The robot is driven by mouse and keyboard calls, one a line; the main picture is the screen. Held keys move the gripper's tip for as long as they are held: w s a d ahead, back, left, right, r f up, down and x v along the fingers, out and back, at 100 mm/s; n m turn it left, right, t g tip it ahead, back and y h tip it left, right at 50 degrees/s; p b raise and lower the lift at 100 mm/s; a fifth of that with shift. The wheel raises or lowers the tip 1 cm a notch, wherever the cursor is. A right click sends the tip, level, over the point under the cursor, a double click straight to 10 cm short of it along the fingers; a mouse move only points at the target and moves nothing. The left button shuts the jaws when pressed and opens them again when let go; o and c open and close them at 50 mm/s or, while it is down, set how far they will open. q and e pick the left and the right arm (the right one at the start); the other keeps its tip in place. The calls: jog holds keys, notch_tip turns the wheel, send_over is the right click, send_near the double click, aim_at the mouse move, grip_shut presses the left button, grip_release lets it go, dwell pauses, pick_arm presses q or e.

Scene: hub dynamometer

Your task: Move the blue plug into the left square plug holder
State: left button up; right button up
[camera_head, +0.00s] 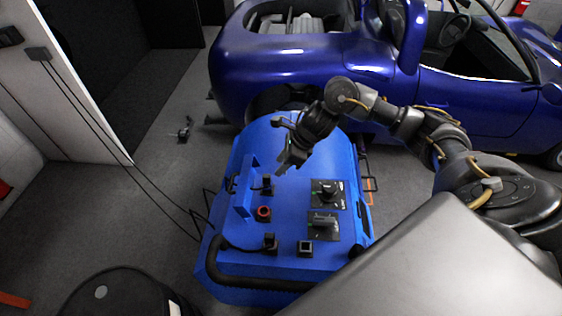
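The blue dynamometer (240,264) stands in the middle of the view. Near its front edge are two black square holders, a left one (270,243) and a right one (304,248). Something dark seems to stand in the left one, with a black cable running to it; the right one looks empty. I cannot pick out a blue plug. My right gripper (283,166) hangs over the back part of the dynamometer top, pointing down and left, apart from the holders. Its finger gap is too small to judge. My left gripper is not in view.
A black post-like fitting (266,183), an orange ring (263,213) and two control panels (327,193) (322,225) are on the top. A black handle (262,282) crosses the front. Cables run from the left wall. A blue car (300,62) stands close behind.

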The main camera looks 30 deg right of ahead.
aim_at(270, 176)
jog(key=b+x, duration=0.4)
jog(key=x, duration=0.2)
jog(key=shift+f, duration=0.25)
jog(key=shift+b+x, duration=1.1)
jog(key=shift+x, duration=0.05)
jog(key=shift+a+r, duration=0.1)
jog(key=shift+r, duration=0.05)
jog(key=shift+c, duration=0.2)
grip_shut()
jog(key=shift+w+r, duration=0.1)
jog(key=shift+r+p, duration=1.3)
jog(key=shift+r, duration=0.7)
